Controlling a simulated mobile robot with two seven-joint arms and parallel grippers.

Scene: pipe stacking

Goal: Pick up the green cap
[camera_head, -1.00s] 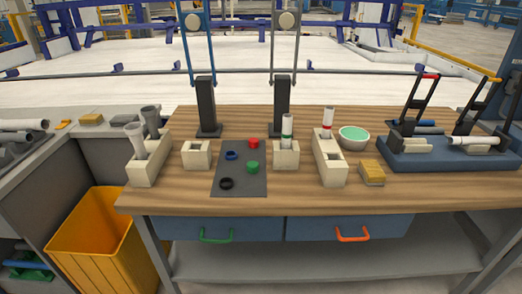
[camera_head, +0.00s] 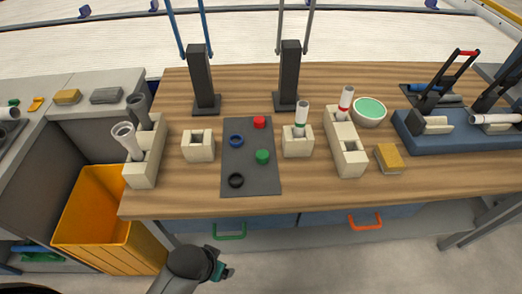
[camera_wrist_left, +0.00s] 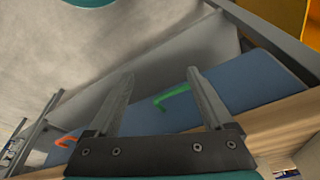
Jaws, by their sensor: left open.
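The green cap (camera_head: 262,156) lies on a dark grey mat (camera_head: 258,181) in the middle of the wooden table, in the head view. A red cap (camera_head: 259,122), a blue ring-shaped cap (camera_head: 237,141) and a black ring-shaped cap (camera_head: 236,180) lie on the same mat. In the left wrist view my left gripper (camera_wrist_left: 160,74) is open and empty, facing the drawer front below the tabletop, well away from the green cap. The cap does not show in that view. My left arm shows at the bottom of the head view. My right gripper is out of sight.
Beige holders stand left (camera_head: 197,146) and right (camera_head: 297,145) of the mat; the right one holds a white pipe. Two dark posts (camera_head: 202,80) stand behind. Drawers with a green handle (camera_head: 229,236) and an orange handle (camera_head: 365,223) sit below the table edge.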

